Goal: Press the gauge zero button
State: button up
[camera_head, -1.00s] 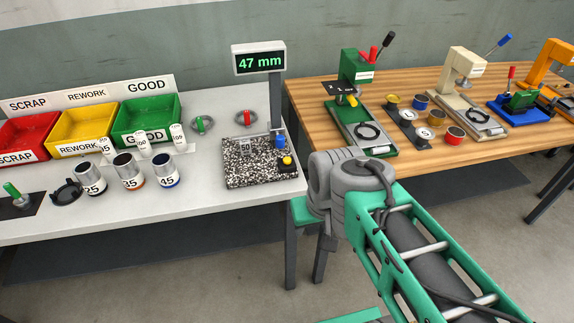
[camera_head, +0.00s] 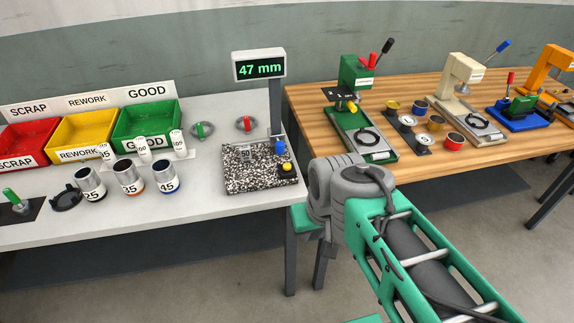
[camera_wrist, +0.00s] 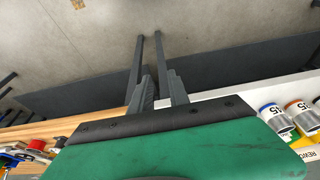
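The gauge is a speckled stone plate (camera_head: 246,180) on the white table, with a post and a display (camera_head: 259,67) reading 47 mm. A yellow button (camera_head: 287,167) sits on a dark block at the plate's front right corner. A blue knob (camera_head: 280,147) is behind it, by the post. My gripper (camera_wrist: 160,82) shows in the wrist view with its two grey fingers apart and nothing between them. It points toward the floor and table legs. In the head view its fingers are hidden; my arm is to the front right of the gauge. The button is not visible in the wrist view.
Red (camera_head: 28,146), yellow (camera_head: 82,138) and green (camera_head: 148,124) bins stand at the left. Several labelled cans (camera_head: 131,179) are in front of them. A wooden table (camera_head: 312,103) at the right holds several presses, including a green one (camera_head: 356,78). A gap separates the tables.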

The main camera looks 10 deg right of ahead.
grip_shut()
dwell(1.2)
